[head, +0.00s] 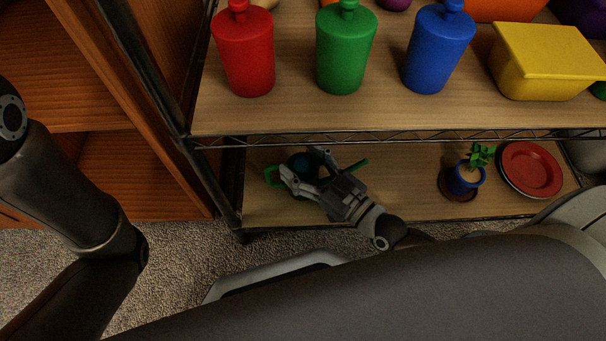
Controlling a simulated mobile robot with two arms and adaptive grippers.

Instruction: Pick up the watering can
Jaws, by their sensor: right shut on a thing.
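The watering can (302,163) is on the lower shelf near its left end. It looks dark blue with a green handle on the left and a green spout on the right. My right gripper (302,170) reaches in over the lower shelf with its fingers around the can's body, shut on it. The fingers hide much of the can, and I cannot tell whether it is clear of the shelf. My left arm shows at the left edge, but its gripper is out of view.
The upper shelf (300,118) overhangs the can and holds red, green and blue bottles and a yellow box (545,60). A potted plant (466,180) and red plates (531,169) stand on the lower shelf's right. A rack post borders the left; a wooden cabinet (150,170) stands beyond.

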